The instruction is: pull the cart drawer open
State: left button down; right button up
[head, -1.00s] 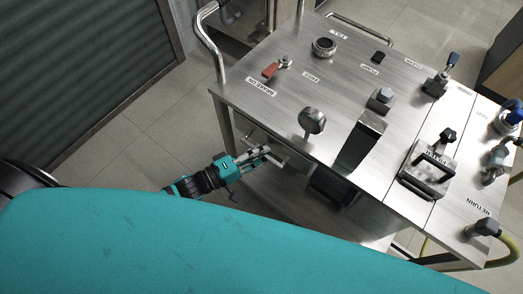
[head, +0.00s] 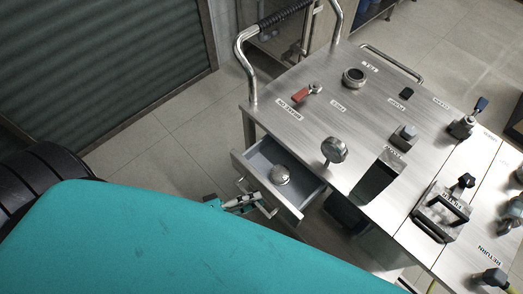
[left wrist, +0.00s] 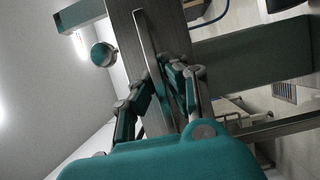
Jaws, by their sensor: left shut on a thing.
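The cart drawer (head: 262,153) stands pulled out from under the top of the steel cart (head: 312,132), with its grey inside showing. A rounded metallic object (head: 281,175) lies in it. The bar handle (head: 270,210) on the drawer front is partly covered by my left gripper (head: 257,201). In the left wrist view the fingers of this gripper (left wrist: 160,92) close on the handle bar (left wrist: 150,45) from both sides, in front of the drawer front. My right gripper is in neither current view.
Tiled floor (head: 160,135) lies clear between the cart and the shutter (head: 110,60).

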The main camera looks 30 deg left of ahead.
pick_arm(q)
jog(key=shift+r, duration=0.1)
jog(key=c, duration=1.4)
grip_release()
jog(key=shift+s+a, duration=0.1)
jog(key=v, duration=1.1)
jog(key=shift+s+a, duration=0.2)
jog(key=shift+a, duration=0.15)
